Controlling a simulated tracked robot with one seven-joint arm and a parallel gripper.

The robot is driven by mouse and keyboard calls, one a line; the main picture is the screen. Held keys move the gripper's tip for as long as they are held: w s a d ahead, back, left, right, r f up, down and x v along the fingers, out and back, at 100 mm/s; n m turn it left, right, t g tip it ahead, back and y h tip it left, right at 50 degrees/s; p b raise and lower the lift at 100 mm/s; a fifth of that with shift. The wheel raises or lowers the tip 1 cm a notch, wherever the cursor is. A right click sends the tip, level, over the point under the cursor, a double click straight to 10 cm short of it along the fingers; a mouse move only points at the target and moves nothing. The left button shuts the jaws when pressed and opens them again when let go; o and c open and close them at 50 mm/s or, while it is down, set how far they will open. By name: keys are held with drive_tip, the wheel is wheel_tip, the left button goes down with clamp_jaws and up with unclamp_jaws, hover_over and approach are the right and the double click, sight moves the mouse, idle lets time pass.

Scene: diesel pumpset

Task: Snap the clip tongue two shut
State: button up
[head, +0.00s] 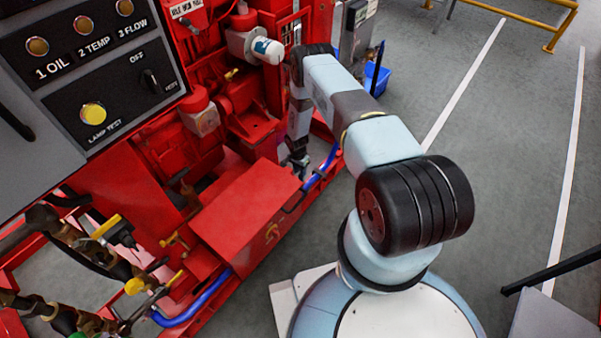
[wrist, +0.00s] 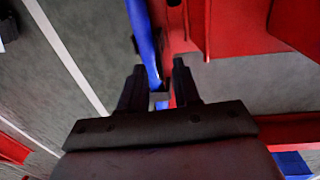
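A blue hose (wrist: 143,40) runs down between the two fingers of my gripper (wrist: 159,66) in the wrist view. A small grey piece (wrist: 159,97), perhaps the clip, sits across the hose low between the fingers. Whether its tongue is open or shut is too small to tell. My fingers stand apart, one on each side, with a gap showing at the tips. In the head view my gripper (head: 298,164) points down by the blue hose (head: 322,171) at the red base's right edge. I cannot make out the numbered clip tongues there.
A red box (head: 245,210) stands left of my gripper, and red engine parts rise behind it. A control panel (head: 90,75) fills the upper left. Another blue hose length (head: 195,303) lies lower left. Grey floor (head: 490,140) is open to the right.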

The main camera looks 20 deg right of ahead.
drive_tip(key=shift+f, duration=0.7)
clamp_jaws()
idle(1.1)
